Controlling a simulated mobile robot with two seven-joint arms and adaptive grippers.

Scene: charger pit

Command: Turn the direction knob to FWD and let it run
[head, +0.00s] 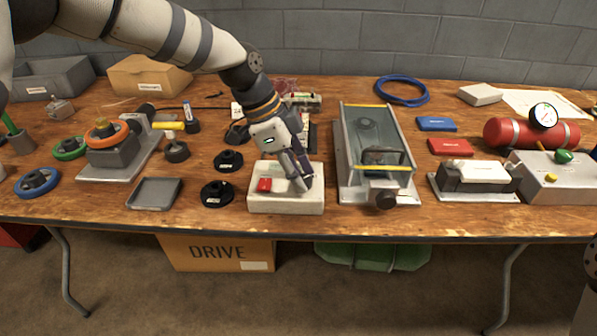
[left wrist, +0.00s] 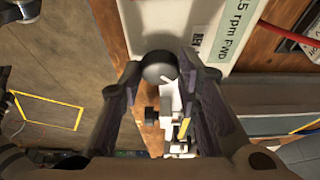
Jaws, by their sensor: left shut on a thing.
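My left gripper (head: 302,186) reaches down onto the right part of the box and hides the knob in the head view. In the left wrist view, the dark round direction knob (left wrist: 160,68) sits between the fingertips of my left gripper (left wrist: 160,76), which is shut on it. A pale green label (left wrist: 232,32) beside it ends in "5 rpm FWD". A small label starting "RE" is partly cut off. The knob's pointer cannot be made out.
Black round parts (head: 217,193) and a grey tray (head: 154,193) lie left of the box. A glass-topped unit (head: 372,150) stands close on its right. A blue cable coil (head: 402,91) lies at the back.

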